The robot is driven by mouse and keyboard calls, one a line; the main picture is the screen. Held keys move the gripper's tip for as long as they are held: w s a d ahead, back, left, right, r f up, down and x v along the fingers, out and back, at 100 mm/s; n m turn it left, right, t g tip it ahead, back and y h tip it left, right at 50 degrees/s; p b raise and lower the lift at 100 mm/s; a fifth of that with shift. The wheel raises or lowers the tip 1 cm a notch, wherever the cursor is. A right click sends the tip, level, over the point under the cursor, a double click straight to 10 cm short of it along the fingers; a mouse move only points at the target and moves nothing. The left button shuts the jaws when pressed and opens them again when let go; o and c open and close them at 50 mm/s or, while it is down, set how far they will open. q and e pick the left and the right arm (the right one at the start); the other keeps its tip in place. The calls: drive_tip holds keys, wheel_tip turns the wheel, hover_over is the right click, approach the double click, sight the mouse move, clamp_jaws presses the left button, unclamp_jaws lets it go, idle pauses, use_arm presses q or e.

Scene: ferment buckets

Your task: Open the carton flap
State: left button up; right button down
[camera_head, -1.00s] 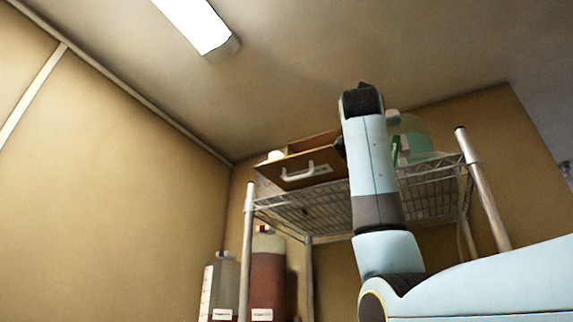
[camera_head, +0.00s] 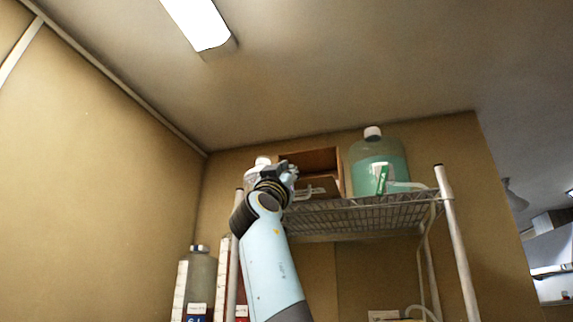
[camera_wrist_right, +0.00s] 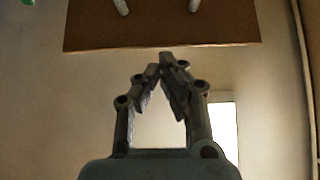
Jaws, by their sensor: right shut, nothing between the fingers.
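The brown carton (camera_head: 312,159) stands on the top wire shelf, its inside showing above a front flap with a pale handle (camera_head: 318,190). The flap looks tilted outward, partly hidden by my gripper. My right gripper (camera_head: 290,170) is at the carton's left front, shut and empty. In the right wrist view, a brown panel (camera_wrist_right: 160,32), which looks like the flap, spans the top with two pale handle ends on it. The closed fingertips (camera_wrist_right: 160,62) lie just below its edge; I cannot tell if they touch. My left gripper is not in view.
A clear jug of green liquid (camera_head: 378,165) stands right of the carton on the wire shelf (camera_head: 370,212). A white-capped container (camera_head: 260,165) is close behind my gripper on the left. Bottles (camera_head: 200,270) stand lower left. The ceiling is close above.

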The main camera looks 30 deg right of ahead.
drive_tip(key=p+x, duration=0.3)
drive_tip(key=x, duration=0.3)
drive_tip(key=shift+s, duration=0.15)
drive_tip(key=shift+d+r, duration=0.2)
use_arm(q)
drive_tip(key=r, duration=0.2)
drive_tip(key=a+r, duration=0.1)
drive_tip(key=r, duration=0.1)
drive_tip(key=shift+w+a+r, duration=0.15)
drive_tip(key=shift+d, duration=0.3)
